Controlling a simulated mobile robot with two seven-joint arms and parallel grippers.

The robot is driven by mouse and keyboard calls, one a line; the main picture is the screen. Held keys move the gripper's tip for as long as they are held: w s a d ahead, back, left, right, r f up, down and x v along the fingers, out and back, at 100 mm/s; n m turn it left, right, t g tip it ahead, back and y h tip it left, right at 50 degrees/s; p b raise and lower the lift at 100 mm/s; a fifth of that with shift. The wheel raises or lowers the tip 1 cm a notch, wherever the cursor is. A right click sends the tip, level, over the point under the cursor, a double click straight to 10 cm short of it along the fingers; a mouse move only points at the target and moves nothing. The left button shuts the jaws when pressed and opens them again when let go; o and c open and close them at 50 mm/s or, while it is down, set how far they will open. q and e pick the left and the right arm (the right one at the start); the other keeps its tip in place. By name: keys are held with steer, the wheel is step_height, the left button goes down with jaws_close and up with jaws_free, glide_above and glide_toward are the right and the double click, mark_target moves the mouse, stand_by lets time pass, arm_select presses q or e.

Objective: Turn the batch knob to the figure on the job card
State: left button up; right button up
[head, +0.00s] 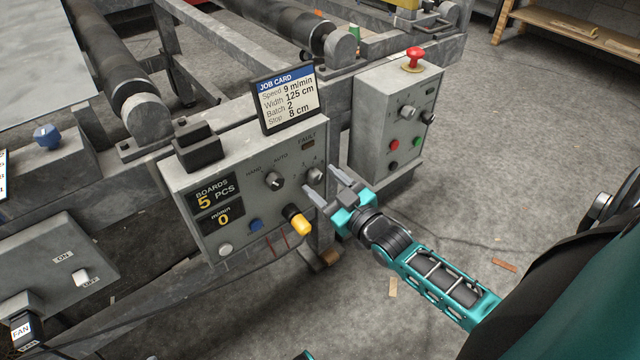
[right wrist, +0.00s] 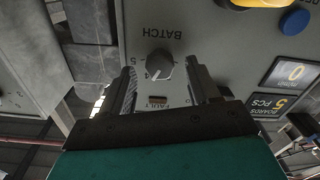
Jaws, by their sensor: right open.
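The job card (head: 287,99) stands on top of the grey control box and reads Batch 2. The batch knob (head: 315,177) is a grey round knob on the right of the box's front. It also shows in the right wrist view (right wrist: 158,63), upside down under the word BATCH. Its pale mark points down and slightly left there; the small figure beside it is hard to read. My right gripper (head: 321,179) is open, its fingertips on either side of the knob. The right wrist view shows gaps between fingers (right wrist: 165,78) and knob.
The same box (head: 246,208) has a mode knob (head: 274,180), a yellow knob (head: 298,220), a blue button (head: 255,225) and a display (head: 215,195) reading 5 PCS. A second box (head: 382,120) with a red mushroom button (head: 413,58) stands to the right. Rollers lie behind.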

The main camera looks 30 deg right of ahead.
steer(key=shift+w+a, duration=0.1)
steer(key=shift+w, duration=0.75)
steer(key=c, duration=1)
